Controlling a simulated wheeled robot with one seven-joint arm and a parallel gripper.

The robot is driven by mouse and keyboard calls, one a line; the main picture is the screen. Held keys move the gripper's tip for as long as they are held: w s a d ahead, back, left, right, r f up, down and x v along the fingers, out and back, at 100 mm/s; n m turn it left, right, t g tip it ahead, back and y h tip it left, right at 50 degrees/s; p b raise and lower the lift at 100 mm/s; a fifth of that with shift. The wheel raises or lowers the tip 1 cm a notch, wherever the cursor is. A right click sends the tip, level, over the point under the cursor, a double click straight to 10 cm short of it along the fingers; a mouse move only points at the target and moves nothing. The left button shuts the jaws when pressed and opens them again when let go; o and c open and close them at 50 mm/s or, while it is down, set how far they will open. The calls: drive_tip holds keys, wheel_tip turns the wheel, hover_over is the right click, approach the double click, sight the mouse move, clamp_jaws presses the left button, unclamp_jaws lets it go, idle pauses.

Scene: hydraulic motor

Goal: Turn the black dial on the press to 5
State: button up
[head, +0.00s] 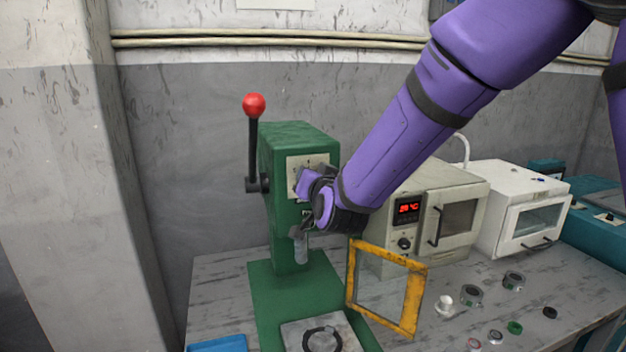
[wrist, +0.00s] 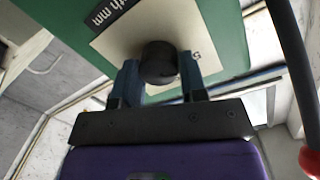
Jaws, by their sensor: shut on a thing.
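The green press (head: 292,140) stands on the bench in the head view, with a cream dial plate (head: 300,166) on its front. In the head view my gripper (head: 309,186) is at the plate and hides the dial. I cannot tell which number the dial points to.
A red-knobbed lever (head: 254,105) rises at the press's left side. A yellow-framed clear guard (head: 385,287) stands at its front right. A beige oven (head: 440,210), a white oven (head: 525,205) and several small parts (head: 513,280) are on the bench to the right.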

drive_tip(key=shift+f+n, duration=0.1)
drive_tip(key=shift+n, duration=0.4)
drive_tip(key=o, duration=0.9)
drive_tip(key=v, duration=1)
drive_tip(key=shift+s, duration=0.4)
drive_tip(key=shift+d, duration=0.1)
